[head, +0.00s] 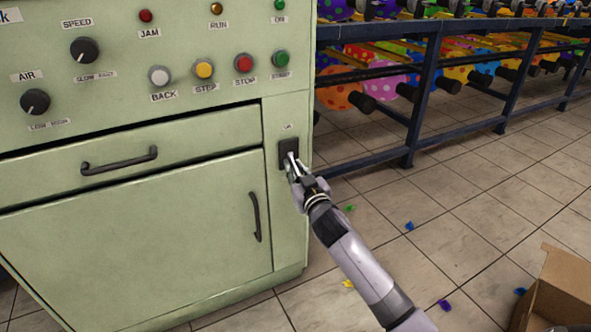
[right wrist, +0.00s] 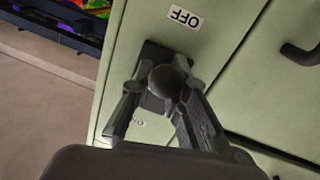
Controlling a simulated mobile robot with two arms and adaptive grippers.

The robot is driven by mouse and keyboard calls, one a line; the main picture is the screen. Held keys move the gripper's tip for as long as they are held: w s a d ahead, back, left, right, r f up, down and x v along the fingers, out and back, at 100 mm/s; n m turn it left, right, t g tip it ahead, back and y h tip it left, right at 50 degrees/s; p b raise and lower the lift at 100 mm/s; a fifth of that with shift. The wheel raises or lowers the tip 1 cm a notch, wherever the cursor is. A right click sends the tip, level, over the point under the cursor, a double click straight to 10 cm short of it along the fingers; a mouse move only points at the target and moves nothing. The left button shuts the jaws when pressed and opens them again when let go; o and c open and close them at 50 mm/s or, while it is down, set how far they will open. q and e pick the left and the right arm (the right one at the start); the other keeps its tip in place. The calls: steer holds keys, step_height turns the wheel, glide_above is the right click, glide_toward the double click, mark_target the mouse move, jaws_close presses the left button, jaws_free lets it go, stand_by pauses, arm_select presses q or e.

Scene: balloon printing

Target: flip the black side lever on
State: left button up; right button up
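The black side lever has a round black knob (right wrist: 167,80) on a dark mounting plate (head: 285,147) on the side strip of the green cabinet. My right gripper (head: 292,164) is at the plate in the head view and covers much of the lever. In the right wrist view its two fingers (right wrist: 163,92) stand apart, one on each side of the knob, very close to it. Whether they touch it is hard to tell. An OFF label (right wrist: 184,17) shows upside down beyond the plate, and a second, partly hidden label (right wrist: 137,121) is nearer the gripper. My left gripper is not in view.
The green cabinet (head: 130,250) carries knobs, coloured buttons, a drawer handle (head: 119,160) and a door handle (head: 255,217). A dark blue rack (head: 425,95) with colourful balloons stands behind right. A cardboard box (head: 565,290) is at lower right. The tiled floor between is mostly clear.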

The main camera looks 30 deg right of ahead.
jaws_close()
steer(key=shift+f, duration=0.15)
stand_by(0.5)
